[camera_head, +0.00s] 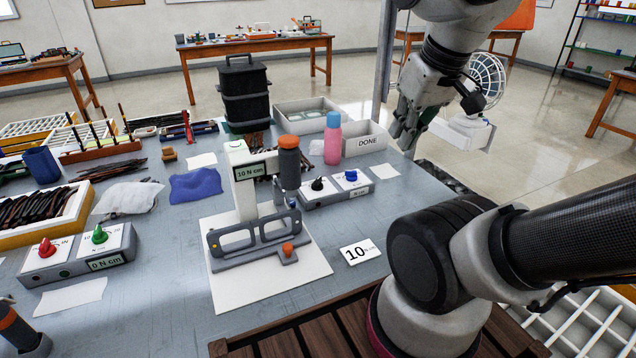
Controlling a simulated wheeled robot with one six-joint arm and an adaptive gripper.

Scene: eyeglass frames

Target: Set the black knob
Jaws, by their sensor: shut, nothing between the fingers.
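The black knob (317,184) sits on the left part of a small white-topped control box (335,195), beside a blue knob (351,176). Which way its pointer faces is too small to read. A display (253,171) on the white post to the left reads 10 N cm. A white card (359,252) in front of the box reads 10, with smaller print I cannot read. My gripper (402,140) is up and to the right of the black knob, apart from it, near the DONE bin. It is shut and empty.
A pink bottle with a blue cap (333,140) and the DONE bin (364,140) stand behind the box. Another box with red and green knobs (78,250) is at left.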

